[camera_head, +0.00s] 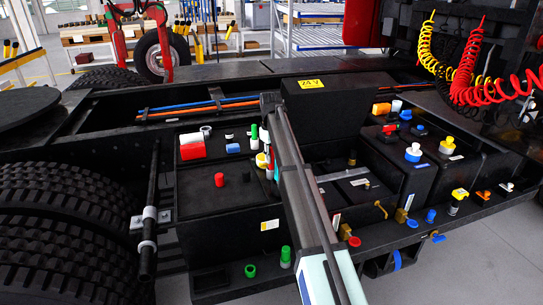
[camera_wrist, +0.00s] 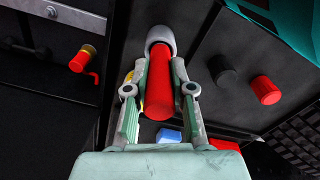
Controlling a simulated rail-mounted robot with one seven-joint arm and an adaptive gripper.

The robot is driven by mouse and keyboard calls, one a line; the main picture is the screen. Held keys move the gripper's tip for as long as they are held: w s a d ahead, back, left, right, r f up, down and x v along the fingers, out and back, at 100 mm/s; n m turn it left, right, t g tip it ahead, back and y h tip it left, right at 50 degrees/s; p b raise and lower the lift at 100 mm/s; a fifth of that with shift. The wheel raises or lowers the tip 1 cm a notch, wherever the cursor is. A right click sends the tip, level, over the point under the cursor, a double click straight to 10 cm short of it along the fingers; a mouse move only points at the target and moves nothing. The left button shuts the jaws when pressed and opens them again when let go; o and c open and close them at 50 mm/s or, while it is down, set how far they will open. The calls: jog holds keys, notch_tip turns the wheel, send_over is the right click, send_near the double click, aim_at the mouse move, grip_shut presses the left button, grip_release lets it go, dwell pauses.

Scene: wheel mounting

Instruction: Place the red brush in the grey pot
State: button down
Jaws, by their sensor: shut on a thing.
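My gripper (camera_wrist: 160,100) is shut on the red brush (camera_wrist: 158,85), seen as a red cylinder between the two fingers in the wrist view. A rounded grey piece (camera_wrist: 161,40) shows at its far end; I cannot tell whether it is part of the brush. In the head view my arm hides most of the gripper, and the brush is not clearly seen. A small grey-white open cup (camera_head: 206,131), which looks like the grey pot, stands at the back of the black box top, left of my arm. I cannot make it out in the wrist view.
A red-and-white block (camera_head: 192,147) and a blue block (camera_head: 232,148) lie near the cup. A red cap (camera_head: 219,180) and a black cap (camera_head: 246,176) stand forward of them. Green-topped bottles stand close to my arm. Coiled hoses (camera_head: 466,75) hang at the right.

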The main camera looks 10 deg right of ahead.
jog(key=shift+f, duration=0.2)
jog(key=c, duration=1)
grip_release()
notch_tip(320, 180, up, 12)
jog(key=b, duration=0.2)
jog(key=shift+a+r+b, duration=0.1)
jog(key=shift+r+b, duration=0.15)
jog(key=shift+b, duration=0.1)
